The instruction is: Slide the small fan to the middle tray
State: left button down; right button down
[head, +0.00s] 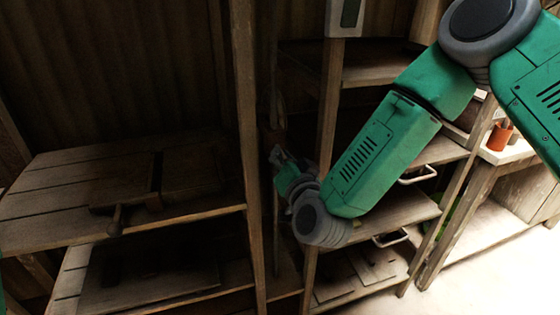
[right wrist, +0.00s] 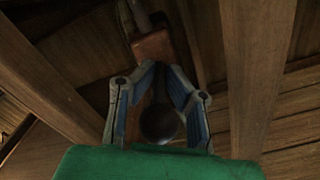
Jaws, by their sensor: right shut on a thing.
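My right gripper (head: 279,157) is at the dark gap beside the wooden post, at the end of my green arm. In the right wrist view, the right gripper (right wrist: 155,72) has its two fingers closed around a dark, round-ended handle (right wrist: 158,123). A reddish-brown block (right wrist: 152,45) lies just beyond the fingertips, and I cannot tell whether it joins the handle. I cannot make out a small fan in either view, nor tell which surface is the middle tray. My left gripper is not in view.
A wooden shelf (head: 55,190) at left carries a dark wooden box-like press (head: 185,178) with a knobbed handle (head: 117,218). Upright posts (head: 248,130) stand close to my right gripper. Shelves with metal handles (head: 418,175) lie behind my right arm. Bright open floor (head: 480,255) is at lower right.

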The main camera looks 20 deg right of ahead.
jog(key=shift+d+r, duration=0.1)
jog(key=shift+r, duration=0.1)
jog(key=c, duration=1.6)
grip_release()
jog(key=shift+d, duration=0.1)
jog(key=s, duration=1.2)
jog(key=shift+d+f, duration=0.1)
jog(key=shift+d, duration=0.1)
